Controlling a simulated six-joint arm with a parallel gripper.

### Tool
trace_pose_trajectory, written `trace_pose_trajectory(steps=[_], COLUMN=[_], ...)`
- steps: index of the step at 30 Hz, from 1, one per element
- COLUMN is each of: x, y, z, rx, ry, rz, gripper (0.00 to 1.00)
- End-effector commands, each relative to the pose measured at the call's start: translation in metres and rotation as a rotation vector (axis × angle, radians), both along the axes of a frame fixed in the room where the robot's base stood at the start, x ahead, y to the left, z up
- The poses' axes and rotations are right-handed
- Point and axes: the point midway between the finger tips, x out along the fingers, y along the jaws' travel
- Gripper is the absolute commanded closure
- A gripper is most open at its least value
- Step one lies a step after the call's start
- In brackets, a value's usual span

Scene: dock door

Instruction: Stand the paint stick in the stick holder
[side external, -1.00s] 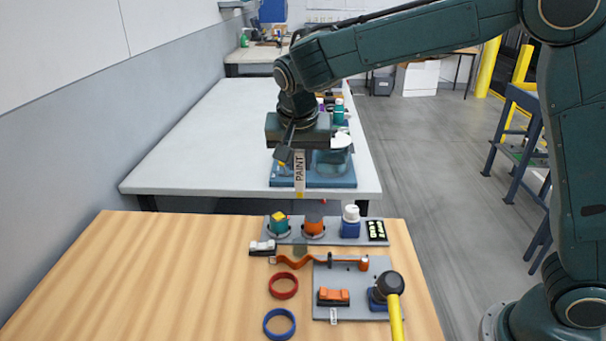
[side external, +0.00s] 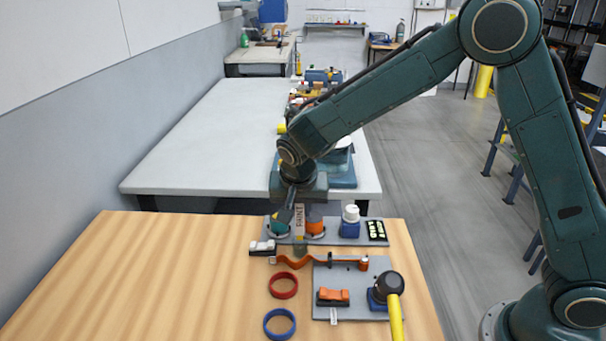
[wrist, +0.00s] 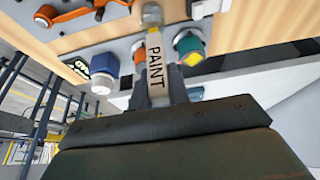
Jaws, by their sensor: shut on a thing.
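The paint stick (side external: 299,224) is a flat white strip marked PAINT, held upright by my gripper (side external: 298,203). In the wrist view the stick (wrist: 155,62) runs away from my gripper (wrist: 165,95), which is shut on it. A small grey-green piece (side external: 300,249), which looks like the stick holder, stands on the wood table in front of the grey rack. It appears just beyond the stick's lower end in the wrist view (wrist: 152,13). I cannot tell whether the tip is above it or inside its opening.
Close behind the stick, the grey rack (side external: 345,240) holds a teal item (side external: 279,227), an orange item (side external: 315,226) and a blue, white-capped bottle (side external: 350,221). An orange wavy strip (side external: 335,261) lies in front. Red (side external: 284,285) and blue rings lie nearer; the table's left is clear.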

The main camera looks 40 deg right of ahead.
Motion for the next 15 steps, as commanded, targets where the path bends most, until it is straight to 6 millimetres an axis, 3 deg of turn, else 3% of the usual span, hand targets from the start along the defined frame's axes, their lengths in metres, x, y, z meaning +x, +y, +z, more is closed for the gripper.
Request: trace_pose_trajectory(steps=[9,15], x=[-0.001,0.0], y=[0.0,0.0], z=[-0.034,-0.039], rx=[-0.001,0.001], ry=[0.004,0.0], rz=[0.0,-0.001], gripper=[1.0,1.0])
